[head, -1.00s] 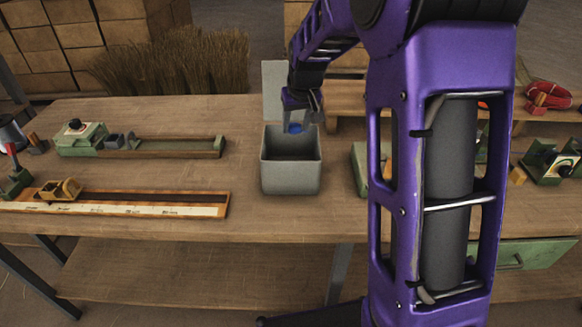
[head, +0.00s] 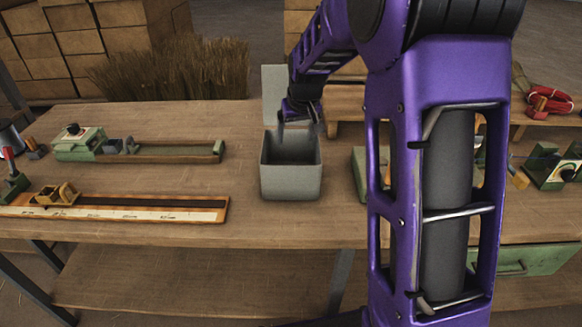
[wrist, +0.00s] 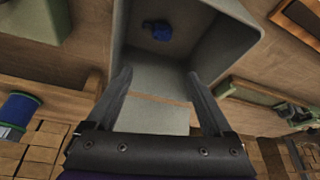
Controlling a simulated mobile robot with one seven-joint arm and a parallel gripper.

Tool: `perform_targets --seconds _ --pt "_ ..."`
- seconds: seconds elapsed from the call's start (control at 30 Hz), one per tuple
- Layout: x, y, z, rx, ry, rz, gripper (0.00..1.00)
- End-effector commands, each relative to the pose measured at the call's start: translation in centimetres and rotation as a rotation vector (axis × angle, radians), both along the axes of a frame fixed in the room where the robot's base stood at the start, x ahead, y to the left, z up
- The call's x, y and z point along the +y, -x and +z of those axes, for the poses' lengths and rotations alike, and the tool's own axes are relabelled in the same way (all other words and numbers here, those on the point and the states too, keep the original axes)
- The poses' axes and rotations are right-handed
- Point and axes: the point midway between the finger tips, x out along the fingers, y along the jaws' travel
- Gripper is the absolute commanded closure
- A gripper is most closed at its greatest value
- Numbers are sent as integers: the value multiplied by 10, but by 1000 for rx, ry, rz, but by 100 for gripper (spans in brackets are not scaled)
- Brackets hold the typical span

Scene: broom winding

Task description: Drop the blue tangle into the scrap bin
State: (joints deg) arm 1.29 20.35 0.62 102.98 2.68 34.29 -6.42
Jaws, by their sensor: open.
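The blue tangle (wrist: 158,29) lies on the floor of the scrap bin in the wrist view, apart from my fingers. It is hidden behind the bin's front wall in the head view. The scrap bin (head: 291,183) is a grey open-topped box on the bench, with its lid (head: 275,96) standing up at the back. My gripper (head: 298,128) is over the bin's opening, pointing down. In the wrist view my gripper (wrist: 160,85) has its two fingers spread wide with nothing between them.
Left of the bin are a green vise-like fixture (head: 80,145) and a long wooden ruler board (head: 125,208). A red coil (head: 548,98) and a green device (head: 555,170) are at the right. The bench between the bin and left fixtures is clear.

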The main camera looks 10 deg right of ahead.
Motion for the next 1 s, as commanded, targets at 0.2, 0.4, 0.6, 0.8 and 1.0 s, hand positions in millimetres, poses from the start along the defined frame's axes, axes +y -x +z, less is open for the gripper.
perform_targets --seconds 0.2,0.4,0.6,0.8,1.0 --pt "-1 11 29 -4 1 0 14" --pt "-2 29 75 -5 1 0 14" --pt "-4 47 119 -5 1 0 14" --pt "-4 60 149 -3 1 0 14" --pt "-5 66 159 -1 0 0 14"
